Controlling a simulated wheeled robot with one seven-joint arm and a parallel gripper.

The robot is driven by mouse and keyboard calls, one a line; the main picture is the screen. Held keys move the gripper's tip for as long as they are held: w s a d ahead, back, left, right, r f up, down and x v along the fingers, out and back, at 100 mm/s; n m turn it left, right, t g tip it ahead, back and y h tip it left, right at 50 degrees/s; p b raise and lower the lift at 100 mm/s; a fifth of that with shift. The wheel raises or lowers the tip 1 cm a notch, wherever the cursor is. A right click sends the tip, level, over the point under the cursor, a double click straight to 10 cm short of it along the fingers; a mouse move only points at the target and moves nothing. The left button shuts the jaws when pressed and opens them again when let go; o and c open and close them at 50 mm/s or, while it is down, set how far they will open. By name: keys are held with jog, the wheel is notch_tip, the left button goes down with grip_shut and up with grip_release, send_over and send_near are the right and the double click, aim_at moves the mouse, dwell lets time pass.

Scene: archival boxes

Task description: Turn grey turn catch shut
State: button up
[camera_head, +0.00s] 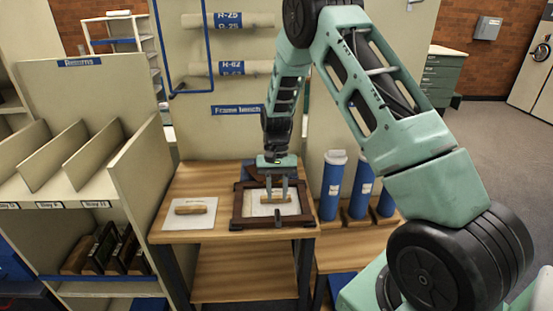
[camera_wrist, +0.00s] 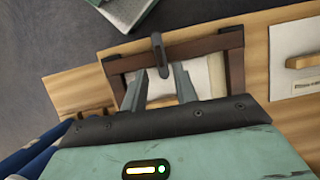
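A dark wooden frame (camera_head: 238,211) lies on the bench with a pale panel inside it. It also shows in the wrist view (camera_wrist: 203,46). A dark grey turn catch (camera_wrist: 158,55) sits on the frame's rail and lies across it, one end reaching toward the panel. It shows small on the front rail in the head view (camera_head: 277,217). My gripper (camera_head: 277,199) points down over the frame, its fingers apart. In the wrist view my gripper (camera_wrist: 159,70) has the catch just beyond its fingertips. I cannot tell whether the fingers touch anything.
A pale board with a wooden handle (camera_head: 193,209) lies left of the frame on the bench (camera_head: 180,237). Blue tubes (camera_head: 332,187) stand close on the right. A shelf unit marked Returns (camera_head: 85,80) stands at the left. Open floor (camera_head: 495,140) lies at the right.

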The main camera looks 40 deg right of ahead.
jog(key=b+v, duration=0.1)
jog(key=v, duration=1.2)
